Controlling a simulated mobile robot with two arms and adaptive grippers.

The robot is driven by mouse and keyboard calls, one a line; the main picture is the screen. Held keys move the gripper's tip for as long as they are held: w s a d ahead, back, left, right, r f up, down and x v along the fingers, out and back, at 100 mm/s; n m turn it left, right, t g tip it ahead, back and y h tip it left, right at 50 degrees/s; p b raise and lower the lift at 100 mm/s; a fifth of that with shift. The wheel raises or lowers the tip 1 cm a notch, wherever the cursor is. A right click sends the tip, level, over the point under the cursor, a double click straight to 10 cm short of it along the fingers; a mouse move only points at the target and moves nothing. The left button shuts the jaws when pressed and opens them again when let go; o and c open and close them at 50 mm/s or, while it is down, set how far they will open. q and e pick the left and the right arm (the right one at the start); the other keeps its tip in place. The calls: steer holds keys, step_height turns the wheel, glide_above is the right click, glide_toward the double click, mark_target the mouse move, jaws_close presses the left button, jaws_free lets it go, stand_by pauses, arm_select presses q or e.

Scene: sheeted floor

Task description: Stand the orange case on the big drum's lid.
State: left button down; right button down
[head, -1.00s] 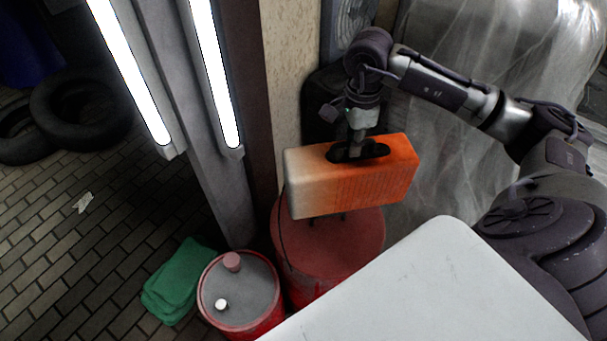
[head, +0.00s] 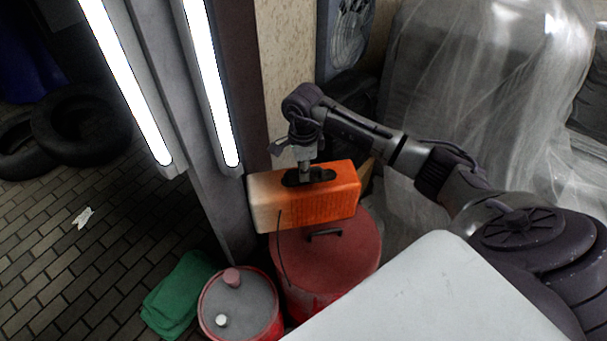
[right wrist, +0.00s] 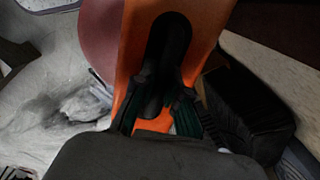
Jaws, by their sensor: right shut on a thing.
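The orange case (head: 318,206), faded to cream at its left end, is in my right gripper (head: 309,177), which is shut at the dark handle recess in its top. The right wrist view also shows the case (right wrist: 210,32) and the gripper (right wrist: 158,105). The big red drum (head: 345,255) stands below, its lid carrying a dark handle. In the head view the case covers the far left part of the lid and reaches past its left edge. I cannot tell how large the gap beneath it is. My left gripper is not in view.
A smaller red drum (head: 247,325) with a grey top and two caps stands at the left, beside a green cloth (head: 180,295). A post with lit tubes (head: 212,85) rises close to the case's left. Plastic sheeting (head: 440,90) hangs behind my right arm.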

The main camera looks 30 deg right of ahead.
step_height(320, 180, down, 2)
steer(key=shift+f, duration=0.2)
steer(key=shift+f+b, duration=0.5)
steer(key=shift+f, duration=0.15)
steer(key=c, duration=1.2)
jaws_free()
steer(key=shift+r, duration=0.15)
